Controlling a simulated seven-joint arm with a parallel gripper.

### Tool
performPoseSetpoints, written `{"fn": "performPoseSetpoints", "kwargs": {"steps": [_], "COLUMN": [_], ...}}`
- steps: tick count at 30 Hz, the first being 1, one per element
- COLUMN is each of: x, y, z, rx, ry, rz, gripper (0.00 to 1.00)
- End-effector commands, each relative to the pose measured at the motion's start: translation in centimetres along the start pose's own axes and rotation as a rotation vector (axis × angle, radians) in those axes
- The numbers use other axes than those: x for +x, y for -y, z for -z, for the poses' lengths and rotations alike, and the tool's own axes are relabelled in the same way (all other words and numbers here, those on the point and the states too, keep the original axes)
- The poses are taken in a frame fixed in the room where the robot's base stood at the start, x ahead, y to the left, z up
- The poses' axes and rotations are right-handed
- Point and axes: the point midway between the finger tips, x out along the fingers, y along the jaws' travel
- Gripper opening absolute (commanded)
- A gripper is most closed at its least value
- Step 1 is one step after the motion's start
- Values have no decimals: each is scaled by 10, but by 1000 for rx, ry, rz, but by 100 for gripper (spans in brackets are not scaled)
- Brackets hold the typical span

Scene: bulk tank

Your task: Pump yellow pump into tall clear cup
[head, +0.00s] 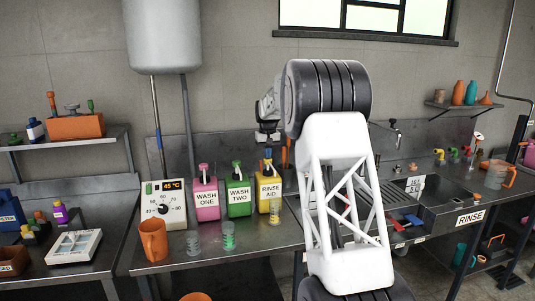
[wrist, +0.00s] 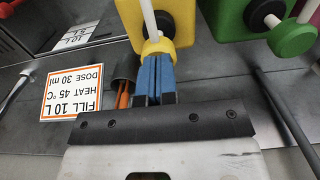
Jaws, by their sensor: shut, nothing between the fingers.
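The yellow pump bottle labelled RINSE AID (head: 269,190) stands on the counter, right of the green bottle. Its yellow pump head (wrist: 158,47) and white stem (wrist: 150,18) show in the wrist view. My gripper (head: 268,155) is over the bottle top. Its blue fingers (wrist: 154,62) are together and empty, at the pump head's edge; I cannot tell whether they touch it. Clear cups stand on the counter: one at left (head: 193,241), one with green marks (head: 228,236), and one by the yellow bottle's front (head: 275,211). I cannot tell for sure which is the tall one.
A pink WASH ONE bottle (head: 206,199) and a green WASH TWO bottle (head: 238,195) stand close on the left. An orange mug (head: 153,240) is further left. A dark holder with orange items (wrist: 124,72) sits beside my fingers. The sink (head: 412,186) is right.

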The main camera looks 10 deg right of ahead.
Motion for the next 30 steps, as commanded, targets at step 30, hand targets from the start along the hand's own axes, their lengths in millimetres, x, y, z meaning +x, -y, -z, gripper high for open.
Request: {"fn": "performPoseSetpoints", "kwargs": {"steps": [30], "x": [20], "y": [-1], "z": [0], "rx": [1], "ry": [5], "rz": [0], "gripper": [0]}}
